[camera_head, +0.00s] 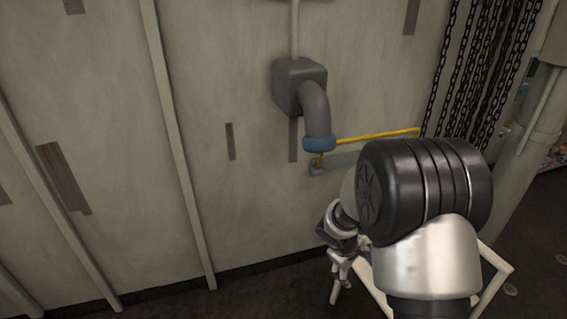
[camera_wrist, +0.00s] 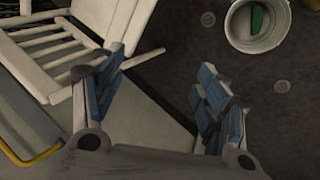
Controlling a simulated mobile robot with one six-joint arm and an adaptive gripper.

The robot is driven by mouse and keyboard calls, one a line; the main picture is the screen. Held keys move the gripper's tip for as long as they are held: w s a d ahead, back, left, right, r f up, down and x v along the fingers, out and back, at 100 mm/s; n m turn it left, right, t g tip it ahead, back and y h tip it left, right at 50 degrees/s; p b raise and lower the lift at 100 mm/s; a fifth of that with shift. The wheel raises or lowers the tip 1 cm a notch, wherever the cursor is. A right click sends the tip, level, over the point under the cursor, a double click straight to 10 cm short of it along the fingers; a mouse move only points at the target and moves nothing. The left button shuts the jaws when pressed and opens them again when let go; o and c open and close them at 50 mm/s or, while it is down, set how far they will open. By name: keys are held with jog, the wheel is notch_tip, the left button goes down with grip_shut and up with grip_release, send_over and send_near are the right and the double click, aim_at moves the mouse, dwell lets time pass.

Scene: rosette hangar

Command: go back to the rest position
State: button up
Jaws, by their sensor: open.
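My gripper (camera_wrist: 165,88) is open in the wrist view, its two blue-padded fingers wide apart with nothing between them. Behind the fingers are the dark floor and a pale grey surface. In the head view my gripper (camera_head: 343,272) is small and partly hidden, low in front of the wall and left of my arm's black joint. It hangs near a white slatted frame.
The white slatted frame (camera_wrist: 50,57) stands close to my gripper. A white bucket (camera_wrist: 258,22) with something green inside is on the floor. A grey pipe with a blue end (camera_head: 318,120), a yellow rail (camera_head: 378,135) and hanging chains (camera_head: 485,70) are at the wall (camera_head: 240,60).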

jog(key=s+r+m, duration=0.2)
jog(key=s+r, duration=0.4)
jog(key=r, duration=0.3)
jog(key=s+r+m, duration=0.3)
jog(key=s+r, duration=0.3)
jog(key=r, duration=0.3)
jog(key=s+a+r+m+y, duration=0.1)
jog(key=s+a+r+y, duration=0.1)
jog(key=s, duration=0.6)
jog(key=s+a+r+m+t+y, duration=0.1)
jog(key=s+a+r+y, duration=0.1)
jog(key=s, duration=0.7)
jog(key=shift+a+r+m+t, duration=0.3)
jog(key=shift+a+r, duration=0.4)
jog(key=shift+r, duration=0.05)
jog(key=shift+c, duration=0.6)
